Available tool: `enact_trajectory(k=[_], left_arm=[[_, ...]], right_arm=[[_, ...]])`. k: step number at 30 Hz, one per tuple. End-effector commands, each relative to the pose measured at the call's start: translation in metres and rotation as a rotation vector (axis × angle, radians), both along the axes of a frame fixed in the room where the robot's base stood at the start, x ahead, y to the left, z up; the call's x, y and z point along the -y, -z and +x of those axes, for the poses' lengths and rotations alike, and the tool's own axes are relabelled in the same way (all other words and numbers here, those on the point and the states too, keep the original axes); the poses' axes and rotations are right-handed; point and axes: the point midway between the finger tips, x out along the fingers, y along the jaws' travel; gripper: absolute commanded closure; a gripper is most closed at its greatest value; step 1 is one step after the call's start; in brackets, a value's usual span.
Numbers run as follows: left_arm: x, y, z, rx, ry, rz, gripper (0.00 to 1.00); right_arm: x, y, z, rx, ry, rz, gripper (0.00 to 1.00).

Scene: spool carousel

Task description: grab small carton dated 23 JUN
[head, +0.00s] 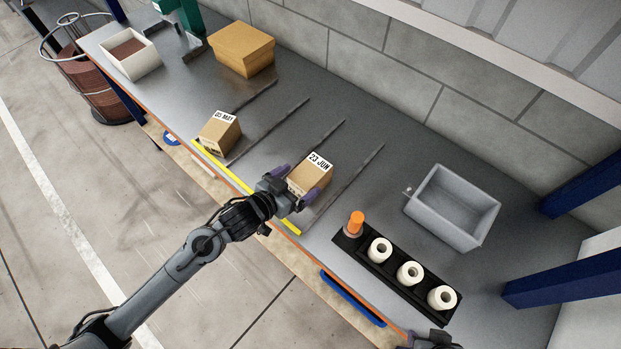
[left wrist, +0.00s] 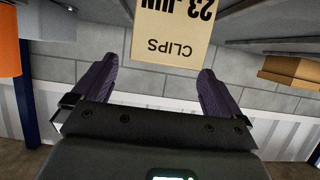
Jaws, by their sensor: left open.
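The small carton labelled 23 JUN (head: 309,175) stands on the bench between two dark rails, near the yellow strip at the front edge. My left gripper (head: 299,188) is open, with its purple fingers on either side of this carton. In the left wrist view the 23 JUN carton (left wrist: 172,30) shows upside down, with the word CLIPS, between and beyond the open fingers (left wrist: 155,85). I cannot tell whether the fingers touch it. A similar carton labelled 05 MAY (head: 219,132) stands in the lane to the left. Part of my right gripper (head: 432,341) shows at the bottom edge; its jaws are unclear.
A black holder with several white spools (head: 410,272) and an orange-topped item (head: 356,223) stands to the right. Behind it is a grey bin (head: 450,208). A larger cardboard box (head: 241,48) and a white tray (head: 131,54) stand at the far left. Thin rails divide the lanes.

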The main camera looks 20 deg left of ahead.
Motion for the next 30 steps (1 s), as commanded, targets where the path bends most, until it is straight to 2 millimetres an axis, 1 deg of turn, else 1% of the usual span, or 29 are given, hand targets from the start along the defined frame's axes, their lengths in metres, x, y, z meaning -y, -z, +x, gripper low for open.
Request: enact_trajectory(k=[1, 8, 15, 18, 22, 28, 29, 30], left_arm=[[0.002, 0.002, 0.004, 0.001, 0.000, -0.001, 0.00], [0.005, 0.005, 0.015, 0.001, 0.000, 0.000, 0.00], [0.011, 0.013, 0.044, 0.001, 0.000, 0.000, 0.00], [0.014, 0.017, 0.052, 0.001, 0.000, 0.000, 0.00], [0.016, 0.019, 0.057, 0.000, 0.000, 0.000, 0.00], [0.016, 0.019, 0.057, 0.000, 0.000, 0.000, 0.00], [0.016, 0.019, 0.057, 0.000, 0.000, 0.000, 0.02], [0.016, 0.019, 0.057, 0.000, 0.000, 0.000, 0.08]], right_arm=[[0.000, 0.001, 0.000, 0.000, 0.001, 0.001, 0.57], [0.000, 0.001, 0.000, 0.000, 0.001, 0.001, 0.57], [0.000, 0.003, 0.000, -0.001, -0.001, -0.001, 0.57], [0.001, 0.004, 0.000, -0.001, -0.003, -0.004, 0.57], [0.002, 0.005, 0.000, -0.002, -0.006, -0.009, 0.57], [0.002, 0.005, 0.000, -0.002, -0.006, -0.010, 0.57], [0.002, 0.005, 0.000, -0.002, -0.006, -0.010, 0.57], [0.002, 0.005, 0.000, -0.002, -0.006, -0.010, 0.57]])
